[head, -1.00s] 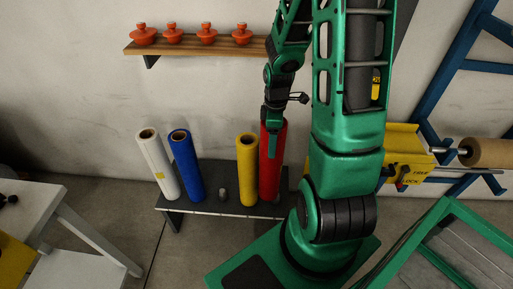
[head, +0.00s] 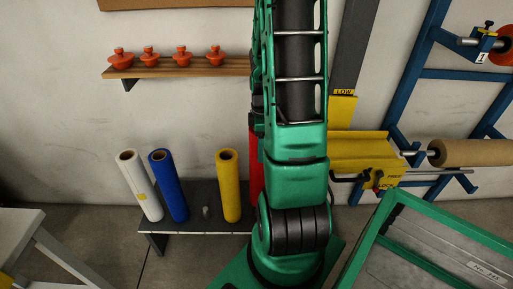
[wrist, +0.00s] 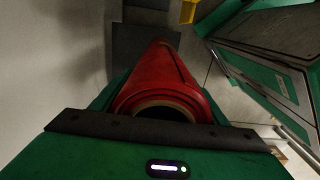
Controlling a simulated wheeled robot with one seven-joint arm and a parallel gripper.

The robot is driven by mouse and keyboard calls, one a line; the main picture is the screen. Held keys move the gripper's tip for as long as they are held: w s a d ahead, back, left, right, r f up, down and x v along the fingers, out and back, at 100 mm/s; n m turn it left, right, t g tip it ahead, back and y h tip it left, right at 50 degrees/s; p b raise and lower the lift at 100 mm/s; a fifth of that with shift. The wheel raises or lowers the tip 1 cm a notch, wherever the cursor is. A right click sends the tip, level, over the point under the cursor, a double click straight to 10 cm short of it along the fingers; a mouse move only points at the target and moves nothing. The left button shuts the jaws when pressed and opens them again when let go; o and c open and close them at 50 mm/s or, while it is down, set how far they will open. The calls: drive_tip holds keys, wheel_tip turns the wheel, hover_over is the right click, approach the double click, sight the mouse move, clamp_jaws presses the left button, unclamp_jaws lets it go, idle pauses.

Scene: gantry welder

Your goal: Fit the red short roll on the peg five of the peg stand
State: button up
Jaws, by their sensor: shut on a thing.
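The red roll (head: 256,170) shows only as a strip beside my arm, right of the yellow roll; the arm hides the rest. In the wrist view the red roll (wrist: 172,80) points away from the camera, its open cardboard-lined end nearest. My gripper (wrist: 158,104) is shut on it near this end, with a green finger on either side. The peg stand (head: 200,192) is a low dark grey bench against the wall. A bare grey peg (head: 205,212) stands between the blue and yellow rolls. My arm hides the stand's right end, so I cannot tell whether the red roll touches it.
White (head: 140,187), blue (head: 169,186) and yellow (head: 229,187) rolls stand on the stand. A wall shelf (head: 180,67) with orange knobbed items hangs above. A yellow machine part (head: 365,155) and blue frame (head: 420,70) are at right. A table (head: 22,228) is at left.

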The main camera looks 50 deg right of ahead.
drive_tip(key=shift+f, duration=0.1)
drive_tip(key=shift+f, duration=6.3)
drive_tip(key=o, duration=2.2)
drive_tip(key=shift+c, duration=0.2)
drive_tip(key=shift+f, duration=0.1)
